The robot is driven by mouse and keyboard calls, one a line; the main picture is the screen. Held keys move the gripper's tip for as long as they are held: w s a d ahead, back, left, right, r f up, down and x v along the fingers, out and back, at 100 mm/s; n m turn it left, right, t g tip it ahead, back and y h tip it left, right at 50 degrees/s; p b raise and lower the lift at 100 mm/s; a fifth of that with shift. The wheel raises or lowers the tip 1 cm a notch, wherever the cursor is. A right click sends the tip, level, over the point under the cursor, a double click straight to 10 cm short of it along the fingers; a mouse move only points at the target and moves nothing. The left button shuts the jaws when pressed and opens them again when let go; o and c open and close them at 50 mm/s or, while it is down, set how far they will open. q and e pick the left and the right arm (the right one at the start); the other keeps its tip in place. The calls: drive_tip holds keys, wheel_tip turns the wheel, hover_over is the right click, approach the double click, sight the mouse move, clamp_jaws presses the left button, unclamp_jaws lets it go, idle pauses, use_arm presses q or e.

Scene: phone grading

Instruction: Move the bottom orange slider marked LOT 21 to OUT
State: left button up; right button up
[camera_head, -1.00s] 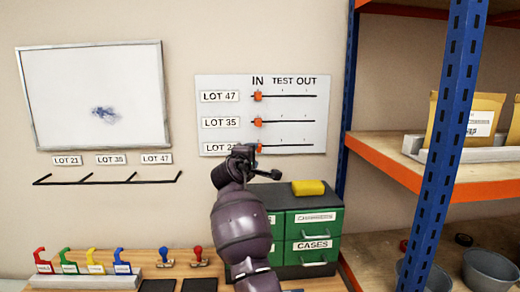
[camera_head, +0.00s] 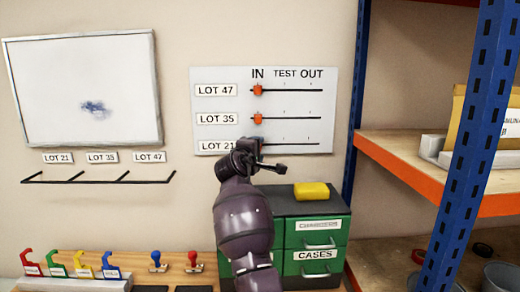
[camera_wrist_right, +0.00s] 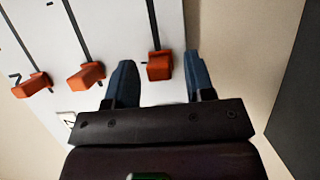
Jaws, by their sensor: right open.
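The white board (camera_head: 225,133) on the wall carries three dark slots with orange sliders, rows LOT 47, LOT 35 and LOT 21, under IN, TEST and OUT. The upper slider (camera_head: 258,90) and middle slider (camera_head: 258,118) stand at IN. The bottom LOT 21 slider is mostly hidden behind my right gripper (camera_head: 266,155) in the head view. In the right wrist view the LOT 21 slider (camera_wrist_right: 159,66) is the rightmost one. My right gripper (camera_wrist_right: 160,82) is open, with its blue fingers on either side of that slider and gaps beside it. My left gripper is out of view.
A green cabinet (camera_head: 333,235) with a yellow block (camera_head: 311,190) on top stands below the board. A blue and orange shelf unit (camera_head: 420,180) is at the right. A whiteboard (camera_head: 85,85) hangs at the left. The board is clear right of the sliders.

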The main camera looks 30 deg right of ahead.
drive_tip(key=shift+w+d, duration=0.2)
drive_tip(key=shift+d, duration=0.1)
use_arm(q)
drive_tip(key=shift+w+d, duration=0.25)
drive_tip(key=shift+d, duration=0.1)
use_arm(e)
drive_tip(key=shift+a, duration=0.1)
drive_tip(key=shift+c, duration=0.8)
clamp_jaws()
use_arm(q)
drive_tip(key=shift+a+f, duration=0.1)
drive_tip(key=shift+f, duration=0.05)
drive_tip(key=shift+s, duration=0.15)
